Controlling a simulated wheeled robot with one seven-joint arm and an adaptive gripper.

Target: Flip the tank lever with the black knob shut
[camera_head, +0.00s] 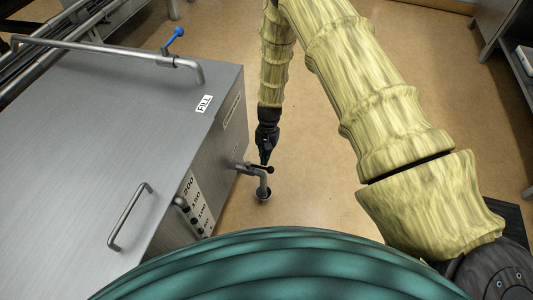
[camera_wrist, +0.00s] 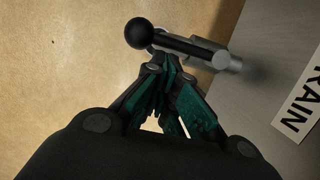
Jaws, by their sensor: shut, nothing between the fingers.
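The tank lever with the black knob (camera_wrist: 139,32) shows in the wrist view. Its black rod runs right from the round knob to a grey metal pipe (camera_wrist: 228,62) on the tank's side, beside a label reading "RAIN", partly cut off. My gripper (camera_wrist: 160,62) is shut and empty, its fingertips just below the rod and close to the knob; I cannot tell whether they touch. In the head view, my gripper (camera_head: 265,160) points down at the drain pipe (camera_head: 263,180) on the tank's right side. The lever is small and partly hidden there.
The steel tank (camera_head: 100,130) fills the left, with a blue-handled fill valve (camera_head: 176,36) on top and a lid handle (camera_head: 128,217). The floor (camera_head: 310,150) right of the tank is clear. Steel shelving stands at upper right.

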